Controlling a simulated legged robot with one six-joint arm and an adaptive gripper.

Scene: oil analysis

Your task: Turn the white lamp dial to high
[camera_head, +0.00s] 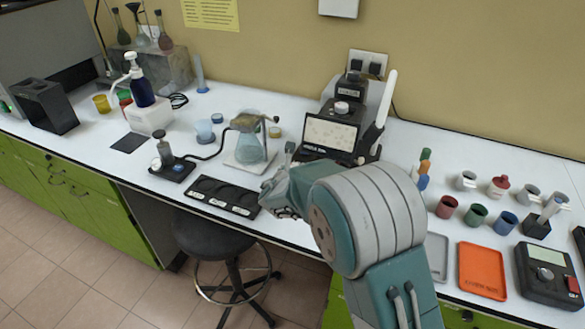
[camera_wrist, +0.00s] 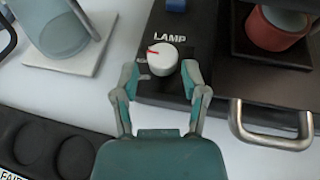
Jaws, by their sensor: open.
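The white lamp dial (camera_wrist: 162,60) sits on a black panel (camera_wrist: 177,22) with the word LAMP behind it. A red pointer line on the dial points to the left and slightly up. Small marks left of the dial are too small to read. My gripper (camera_wrist: 160,72) is open, with one finger on each side of the dial and a visible gap to each. In the head view my gripper (camera_head: 287,158) is at the front left of the black instrument (camera_head: 330,134); the lamp dial cannot be made out there.
A metal handle (camera_wrist: 268,138) juts out right of my gripper, with a red cup (camera_wrist: 277,28) behind it. A glass flask (camera_head: 249,140) stands on a white plate to the left. A black tray with round wells (camera_head: 218,205) lies at the bench's front edge.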

